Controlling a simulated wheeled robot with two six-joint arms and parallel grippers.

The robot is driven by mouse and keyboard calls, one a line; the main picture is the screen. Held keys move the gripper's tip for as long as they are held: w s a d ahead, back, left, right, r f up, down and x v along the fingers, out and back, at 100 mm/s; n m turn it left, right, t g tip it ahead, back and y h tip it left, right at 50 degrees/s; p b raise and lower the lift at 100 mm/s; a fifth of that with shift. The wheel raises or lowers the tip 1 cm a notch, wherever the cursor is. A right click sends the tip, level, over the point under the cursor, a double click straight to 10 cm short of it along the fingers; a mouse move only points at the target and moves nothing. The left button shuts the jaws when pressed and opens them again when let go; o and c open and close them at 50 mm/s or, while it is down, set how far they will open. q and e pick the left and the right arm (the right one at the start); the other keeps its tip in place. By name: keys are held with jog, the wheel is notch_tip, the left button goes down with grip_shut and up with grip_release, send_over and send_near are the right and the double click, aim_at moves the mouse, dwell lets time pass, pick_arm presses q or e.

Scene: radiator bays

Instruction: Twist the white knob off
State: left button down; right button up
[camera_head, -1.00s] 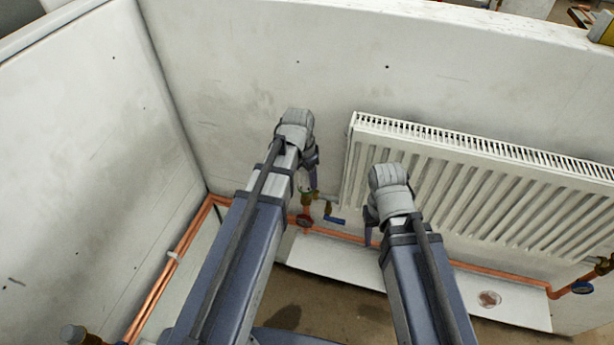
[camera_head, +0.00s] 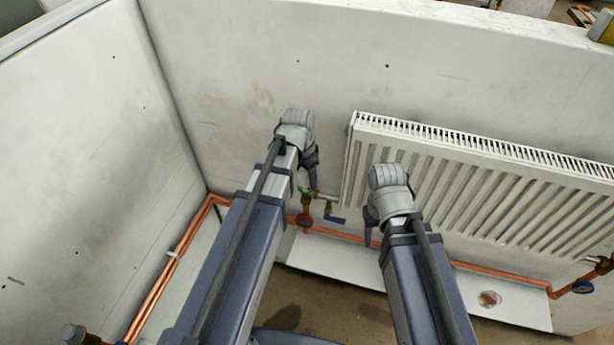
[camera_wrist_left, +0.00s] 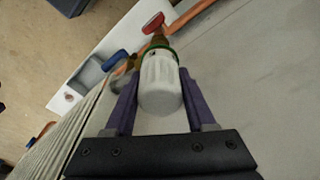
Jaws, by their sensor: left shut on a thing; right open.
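The white knob (camera_wrist_left: 160,86) is ribbed and sits on a valve with a green ring (camera_wrist_left: 172,50) at its base, in the left wrist view. My left gripper (camera_wrist_left: 158,80) has its purple fingers on either side of the knob and is shut on it. In the head view my left gripper (camera_head: 313,178) is at the valve left of the radiator, and the knob is hidden behind it. My right gripper (camera_head: 369,230) is open and empty, in front of the radiator's lower left part.
A white radiator (camera_head: 480,185) hangs on the wall at the right. Copper pipe (camera_head: 345,235) runs low along the wall. A red valve handle (camera_head: 304,221) and a blue handle (camera_head: 335,219) are close by the left gripper. A white board (camera_head: 400,275) lies on the floor.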

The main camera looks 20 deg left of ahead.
pick_arm(q)
jog(key=shift+f, duration=0.1)
jog(key=n, duration=0.5)
jog(key=shift+n+y, duration=0.3)
jog(key=shift+n, duration=0.1)
jog(key=n, duration=0.6)
jog(key=shift+a+y, duration=0.15)
jog(key=shift+y, duration=0.25)
jog(key=shift+w+r+p, duration=0.15)
jog(key=shift+r+p, duration=0.15)
jog(key=shift+r+p, duration=0.35)
grip_release()
jog(key=shift+r, duration=0.15)
